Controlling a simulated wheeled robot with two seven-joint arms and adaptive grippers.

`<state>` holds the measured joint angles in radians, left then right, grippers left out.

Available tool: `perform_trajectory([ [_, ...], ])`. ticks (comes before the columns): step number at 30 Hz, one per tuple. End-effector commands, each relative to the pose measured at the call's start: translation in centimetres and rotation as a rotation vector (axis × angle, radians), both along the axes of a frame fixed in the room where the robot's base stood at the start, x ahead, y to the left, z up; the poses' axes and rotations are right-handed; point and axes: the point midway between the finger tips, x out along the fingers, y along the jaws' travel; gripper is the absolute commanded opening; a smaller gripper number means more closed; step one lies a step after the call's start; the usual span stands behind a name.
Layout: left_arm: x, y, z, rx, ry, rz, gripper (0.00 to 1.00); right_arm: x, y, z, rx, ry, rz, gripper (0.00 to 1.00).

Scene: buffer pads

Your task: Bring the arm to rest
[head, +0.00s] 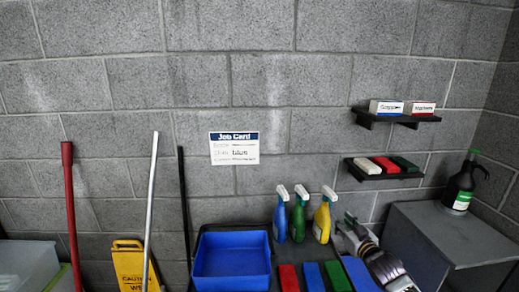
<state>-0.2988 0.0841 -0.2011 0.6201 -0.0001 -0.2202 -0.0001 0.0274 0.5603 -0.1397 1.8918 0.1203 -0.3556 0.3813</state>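My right gripper (347,226) is at the lower right, pointing up and left, with its arm coming in from the bottom edge. It is just right of the yellow spray bottle and above the pads on the dark surface. Its fingers are small and dark against the wall, and I cannot tell whether they are apart. I see no pad clearly held in it. A red pad (288,277), a blue pad (314,276) and a green pad (337,275) lie side by side below it. A larger blue item (360,275) is partly hidden by my arm. My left gripper is out of view.
A blue tray (232,282) sits left of the pads. Blue, green and yellow spray bottles (322,218) stand behind them. The lower shelf (349,163) holds white, red and green pads; the upper shelf (368,122) holds two boxes. A grey cabinet (440,235) bears a dark bottle (463,185).

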Motion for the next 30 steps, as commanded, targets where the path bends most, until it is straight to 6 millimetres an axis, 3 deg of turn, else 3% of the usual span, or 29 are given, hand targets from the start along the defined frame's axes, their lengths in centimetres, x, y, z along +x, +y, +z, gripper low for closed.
perform_trajectory([
  [6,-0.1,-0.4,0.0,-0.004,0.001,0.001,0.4,-4.0,2.6,-5.0,-0.023,0.171,-0.026,0.38],
  [15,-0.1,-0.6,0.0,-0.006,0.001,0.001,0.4,-10.8,5.3,-10.7,-0.065,0.423,-0.052,0.38],
  [24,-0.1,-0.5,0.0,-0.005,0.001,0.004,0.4,-18.9,7.2,-14.6,-0.103,0.677,-0.062,0.38],
  [30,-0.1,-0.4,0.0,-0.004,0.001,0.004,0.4,-24.8,8.1,-16.1,-0.125,0.846,-0.06,0.38],
])
